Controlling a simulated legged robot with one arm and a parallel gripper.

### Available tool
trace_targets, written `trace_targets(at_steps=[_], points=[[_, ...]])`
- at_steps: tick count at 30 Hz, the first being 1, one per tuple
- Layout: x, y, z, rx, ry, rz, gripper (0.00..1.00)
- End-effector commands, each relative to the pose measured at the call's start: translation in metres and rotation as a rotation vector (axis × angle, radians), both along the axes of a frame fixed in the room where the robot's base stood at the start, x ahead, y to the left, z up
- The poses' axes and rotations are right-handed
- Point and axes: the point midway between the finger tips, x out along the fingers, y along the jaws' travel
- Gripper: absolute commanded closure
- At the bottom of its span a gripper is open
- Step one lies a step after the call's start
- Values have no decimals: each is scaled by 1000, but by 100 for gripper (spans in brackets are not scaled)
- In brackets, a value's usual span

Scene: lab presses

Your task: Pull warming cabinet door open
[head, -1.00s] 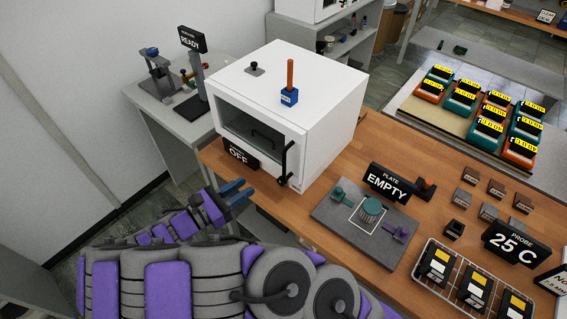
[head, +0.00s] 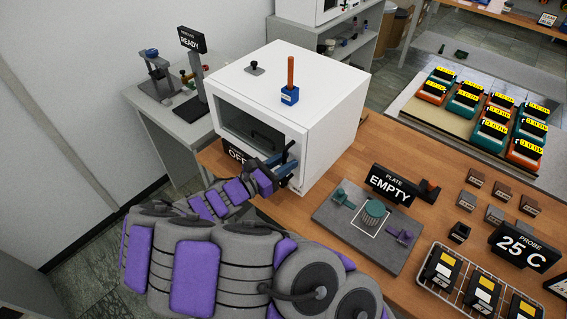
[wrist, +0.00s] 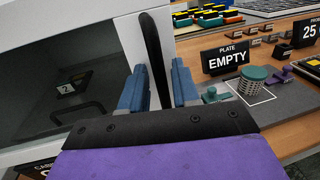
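The warming cabinet (head: 318,110) is a white box on the wooden bench, its windowed door (head: 245,122) facing left and shut. The black vertical door handle (wrist: 152,58) stands between the two blue fingers of my gripper (wrist: 160,85) in the wrist view. The fingers are apart, one on each side of the handle, and do not look clamped on it. In the head view my gripper (head: 284,160) is at the door's right edge and hides most of the handle. Through the door glass, a dark item marked 2 (wrist: 66,88) shows inside.
A plate station with an EMPTY sign (head: 390,184) and a grey base (head: 350,252) lies right of the cabinet. A wire rack (head: 455,290) of black boxes is at the front right. An OFF sign (head: 236,154) stands below the door. Open floor lies left of the bench.

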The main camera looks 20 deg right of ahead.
Motion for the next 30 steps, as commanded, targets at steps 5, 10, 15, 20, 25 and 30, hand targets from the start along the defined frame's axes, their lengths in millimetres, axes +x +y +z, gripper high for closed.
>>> trace_targets(at_steps=[5, 10, 15, 20, 25, 30], points=[[0, 0, 0, 0, 0, 0, 70], [0, 0, 0, 0, -1, 0, 82], [0, 0, 0, 0, 0, 1, 98], [1, 1, 0, 0, 0, 2, 100], [1, 1, 0, -1, 0, 2, 100], [1, 2, 0, -1, 0, 2, 100]])
